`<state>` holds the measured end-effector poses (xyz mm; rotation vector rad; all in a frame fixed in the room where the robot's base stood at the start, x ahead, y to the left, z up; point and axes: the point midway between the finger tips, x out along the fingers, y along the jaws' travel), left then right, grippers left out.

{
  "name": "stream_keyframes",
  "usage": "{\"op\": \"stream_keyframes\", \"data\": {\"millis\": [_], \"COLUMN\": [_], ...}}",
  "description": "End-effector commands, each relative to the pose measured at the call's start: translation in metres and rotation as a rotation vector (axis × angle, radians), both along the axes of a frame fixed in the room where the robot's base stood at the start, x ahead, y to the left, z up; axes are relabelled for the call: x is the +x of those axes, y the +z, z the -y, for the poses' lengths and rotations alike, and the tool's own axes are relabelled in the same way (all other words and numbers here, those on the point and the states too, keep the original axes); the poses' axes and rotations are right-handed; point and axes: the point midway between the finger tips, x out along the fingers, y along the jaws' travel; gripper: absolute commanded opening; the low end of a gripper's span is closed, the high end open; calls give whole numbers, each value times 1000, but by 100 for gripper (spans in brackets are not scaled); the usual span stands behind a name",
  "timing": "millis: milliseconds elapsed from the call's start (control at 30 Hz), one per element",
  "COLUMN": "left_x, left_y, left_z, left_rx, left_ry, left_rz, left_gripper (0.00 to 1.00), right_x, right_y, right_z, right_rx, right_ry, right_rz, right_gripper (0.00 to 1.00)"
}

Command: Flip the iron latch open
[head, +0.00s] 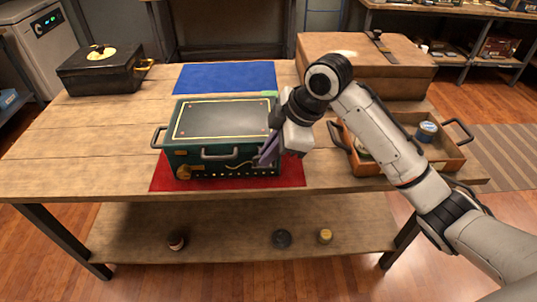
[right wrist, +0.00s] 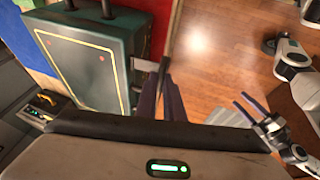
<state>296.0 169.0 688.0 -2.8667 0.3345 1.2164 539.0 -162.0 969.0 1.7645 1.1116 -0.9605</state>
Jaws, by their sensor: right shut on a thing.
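A dark green metal box (head: 222,122) with a gold-lined lid stands closed on a red mat (head: 292,178), with dark handles. My right gripper (head: 264,158) is at the right part of the box's front face. In the right wrist view its purple fingers (right wrist: 161,98) are shut on a thin dark piece, which looks like the iron latch (right wrist: 163,68), beside the green box (right wrist: 82,62). The fingers hide most of the latch in the head view. My left gripper (right wrist: 243,110) shows only in the right wrist view, away from the box, with its fingers apart and empty.
A blue mat (head: 225,78) lies behind the box. A black case (head: 100,75) stands at back left, a large brown case (head: 345,62) at back right. A wooden tray (head: 385,172) with tins sits to the right. The left front of the table is clear.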

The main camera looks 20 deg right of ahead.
Motion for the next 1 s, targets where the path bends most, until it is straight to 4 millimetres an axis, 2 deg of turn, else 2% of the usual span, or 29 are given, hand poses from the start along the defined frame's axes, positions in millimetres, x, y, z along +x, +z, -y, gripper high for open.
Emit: {"op": "stream_keyframes", "data": {"millis": [433, 467, 567, 867, 1000], "left_x": [-1, -1, -1, -1, -1], "left_y": [0, 0, -1, -1, -2], "left_z": [0, 0, 0, 0, 0], "left_rx": [-1, -1, -1, 0, 0], "left_ry": [-1, -1, -1, -1, 0], "left_rz": [-1, -1, -1, -2, -2], "left_gripper": [46, 46, 46, 46, 46], "right_x": [1, 1, 1, 0, -3], "right_y": [0, 0, 0, 1, 13], "right_z": [0, 0, 0, 0, 5], "right_rx": [2, 2, 2, 2, 3], "right_ry": [-2, -2, -2, -1, -1], "right_rz": [-9, -8, -8, -8, -6], "right_gripper": [0, 11, 27, 27, 27]}}
